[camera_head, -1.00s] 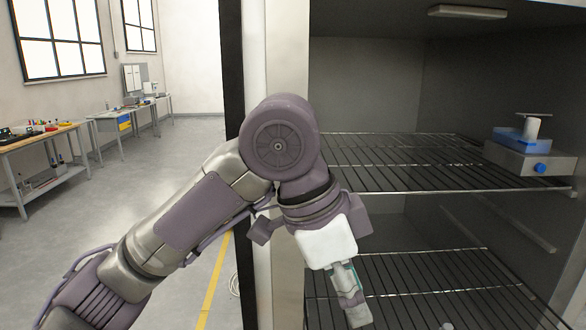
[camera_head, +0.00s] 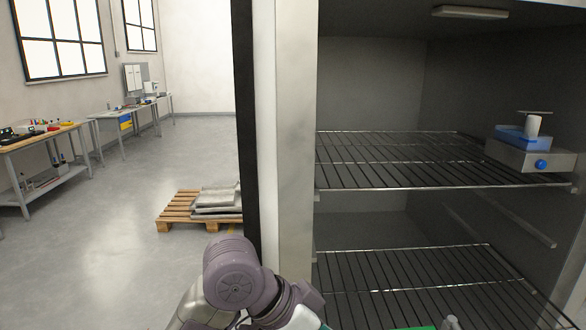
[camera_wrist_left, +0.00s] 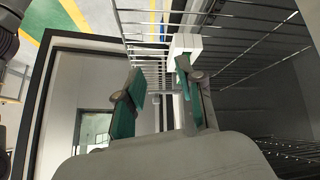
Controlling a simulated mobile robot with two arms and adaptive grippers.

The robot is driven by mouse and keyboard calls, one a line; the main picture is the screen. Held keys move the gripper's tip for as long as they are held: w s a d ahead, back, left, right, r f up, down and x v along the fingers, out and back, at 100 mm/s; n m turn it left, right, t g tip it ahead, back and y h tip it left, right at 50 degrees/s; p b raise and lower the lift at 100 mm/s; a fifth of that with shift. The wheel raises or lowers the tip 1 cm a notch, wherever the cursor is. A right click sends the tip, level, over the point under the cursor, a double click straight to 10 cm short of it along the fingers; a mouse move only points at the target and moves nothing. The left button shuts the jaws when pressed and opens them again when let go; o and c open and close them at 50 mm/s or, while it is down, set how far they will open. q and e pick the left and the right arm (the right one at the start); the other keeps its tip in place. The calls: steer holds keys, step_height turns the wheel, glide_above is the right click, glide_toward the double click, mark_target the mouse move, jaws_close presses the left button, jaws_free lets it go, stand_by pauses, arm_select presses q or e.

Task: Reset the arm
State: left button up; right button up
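My left arm (camera_head: 238,275) shows at the bottom of the head view, low in front of the chamber's left edge. In that view its gripper is mostly cut off by the bottom edge. In the left wrist view my left gripper (camera_wrist_left: 160,78) has its two green-padded fingers spread apart, with nothing visible held between them. A white block (camera_wrist_left: 185,45) shows at the tip of the right-hand finger; I cannot tell whether they touch. My right gripper cannot be made out.
The open chamber has an upper wire shelf (camera_head: 400,175) and a lower one (camera_head: 420,285). A grey device with a blue knob (camera_head: 541,164) stands on the upper shelf at right. A pallet (camera_head: 180,212) with grey sacks lies on the floor at left. Workbenches (camera_head: 50,135) stand farther back.

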arm_select(q)
steer(key=a+f+n+t, duration=0.2)
steer(key=a+f+n, duration=0.25)
steer(key=f, duration=0.65)
steer(key=s+a+f+n+y, duration=0.3)
steer(key=s+a+f+y, duration=0.1)
steer(key=s+a+f, duration=0.6)
steer(key=s+a+f+n+y, duration=0.4)
steer(key=s+a+f, duration=0.25)
steer(key=a, duration=0.55)
step_height(320, 180, down, 32)
steer(key=s+g+b, duration=0.1)
steer(key=s+b, duration=0.1)
steer(key=b, duration=0.6)
steer(key=s+a+f+b, duration=0.1)
steer(key=s+f+b, duration=0.2)
steer(key=s+f, duration=0.5)
steer(key=s+a+f+g+b, duration=0.1)
steer(key=s+f+b, duration=0.1)
steer(key=s+f, duration=0.6)
step_height(320, 180, down, 7)
steer(key=shift+s+a+b, duration=0.25)
steer(key=shift+a+b, duration=0.1)
steer(key=shift+b, duration=0.05)
arm_select(e)
step_height(320, 180, down, 14)
steer(key=shift+a, duration=0.3)
